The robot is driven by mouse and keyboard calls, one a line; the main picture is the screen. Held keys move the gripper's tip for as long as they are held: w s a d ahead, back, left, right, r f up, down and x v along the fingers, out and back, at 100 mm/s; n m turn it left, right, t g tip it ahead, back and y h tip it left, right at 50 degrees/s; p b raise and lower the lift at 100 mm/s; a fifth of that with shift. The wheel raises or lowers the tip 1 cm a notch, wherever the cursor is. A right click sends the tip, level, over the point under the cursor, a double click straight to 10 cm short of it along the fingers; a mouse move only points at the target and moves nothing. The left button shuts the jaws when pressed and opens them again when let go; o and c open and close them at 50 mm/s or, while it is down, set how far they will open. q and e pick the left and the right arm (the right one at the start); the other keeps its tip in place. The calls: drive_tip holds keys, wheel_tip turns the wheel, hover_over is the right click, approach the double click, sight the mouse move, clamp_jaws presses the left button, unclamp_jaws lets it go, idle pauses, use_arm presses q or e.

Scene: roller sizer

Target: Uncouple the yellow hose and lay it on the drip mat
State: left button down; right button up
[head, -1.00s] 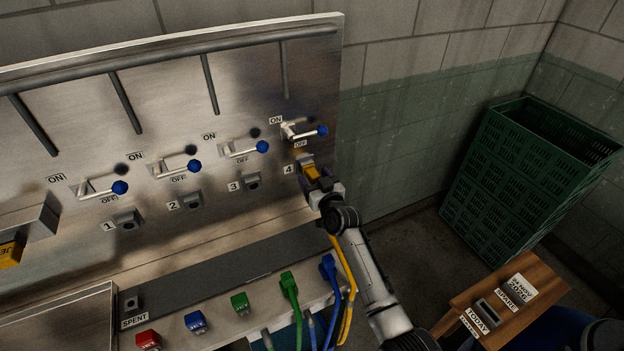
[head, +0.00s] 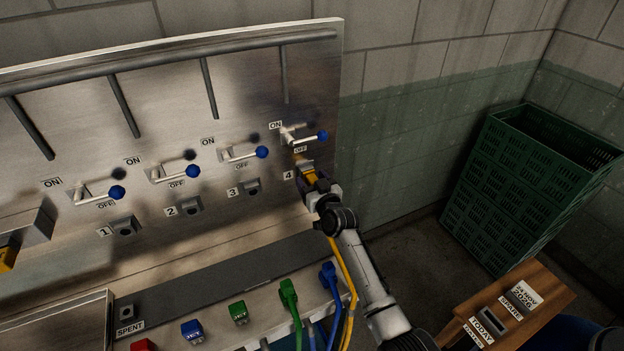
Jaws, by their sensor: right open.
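The yellow hose (head: 344,270) runs from the lower edge up beside my right forearm towards station 4. Its yellow end shows only as a small patch (head: 298,181) at the port under the "4" label, mostly hidden by my right gripper. My right gripper (head: 313,180) is open, with its dark fingers around or right beside that hose end. I cannot tell whether the end is still seated in the port. My left gripper is not in view. I cannot make out the drip mat for certain.
Blue-knobbed levers sit above ports 1, 2 (head: 189,206) and 3 (head: 251,187). Green (head: 289,299) and blue (head: 329,277) hoses stand on the ledge below, near my arm. A green crate (head: 535,190) and a small wooden stand (head: 540,290) are at right.

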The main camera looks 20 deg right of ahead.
idle(0.8)
drive_tip(key=shift+c, duration=0.3)
drive_tip(key=c, duration=1.1)
drive_tip(key=shift+s+d+r+p, duration=0.1)
drive_tip(key=shift+s+r+p, duration=0.1)
drive_tip(key=shift+p, duration=0.25)
drive_tip(key=shift+c, duration=0.2)
drive_tip(key=shift+s+f+p, duration=0.1)
drive_tip(key=shift+s+p, duration=0.2)
drive_tip(key=shift+s, duration=0.1)
drive_tip(key=shift+s+p, duration=0.4)
drive_tip(key=shift+p, duration=0.05)
drive_tip(key=s+p, duration=0.3)
drive_tip(key=s, duration=0.1)
drive_tip(key=shift+d+f, duration=0.1)
drive_tip(key=shift+d, duration=0.15)
